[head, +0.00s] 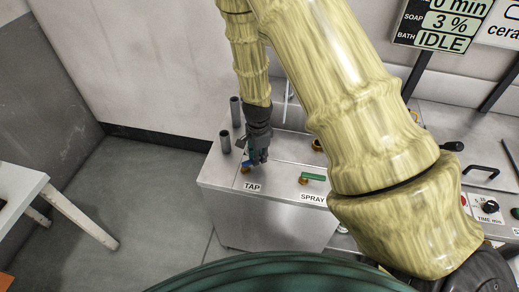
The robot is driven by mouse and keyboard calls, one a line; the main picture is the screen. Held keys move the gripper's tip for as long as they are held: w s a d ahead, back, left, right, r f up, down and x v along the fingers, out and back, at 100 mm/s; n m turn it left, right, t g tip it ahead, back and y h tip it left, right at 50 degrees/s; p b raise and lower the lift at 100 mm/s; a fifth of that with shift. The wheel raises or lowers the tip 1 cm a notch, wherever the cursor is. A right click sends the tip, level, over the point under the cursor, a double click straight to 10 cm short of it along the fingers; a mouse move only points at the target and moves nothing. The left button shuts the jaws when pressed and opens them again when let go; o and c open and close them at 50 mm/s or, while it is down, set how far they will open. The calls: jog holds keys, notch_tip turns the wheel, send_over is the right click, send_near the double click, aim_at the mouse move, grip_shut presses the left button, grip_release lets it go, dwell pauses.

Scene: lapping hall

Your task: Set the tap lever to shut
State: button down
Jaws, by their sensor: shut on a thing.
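The tap (245,170) has a small brass body on the left end of the steel cabinet top, behind the label TAP (252,187).
The spray valve's green lever (314,177) lies to the right of the tap. Two grey upright tubes (225,141) stand behind left. A white table (20,185) is at far left, with open floor (130,195) between. A sign (440,25) reads IDLE.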

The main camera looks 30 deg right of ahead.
jog(key=m, duration=0.1)
jog(key=s+m+p, duration=0.1)
jog(key=m, duration=0.1)
jog(key=shift+s+a+r+m+p, duration=0.15)
jog(key=shift+s+m+p, duration=0.1)
jog(key=shift+m+p, duration=0.15)
jog(key=shift+s+a+m+p, duration=0.2)
jog(key=shift+s+m+p, duration=0.25)
jog(key=shift+m, duration=0.5)
jog(key=shift+s+a+m+p, duration=0.2)
jog(key=shift+m+p, duration=0.3)
jog(key=shift+m, duration=0.45)
jog(key=shift+s, duration=0.1)
jog(key=c, duration=1.3)
grip_release()
jog(key=shift+r, duration=5.85)
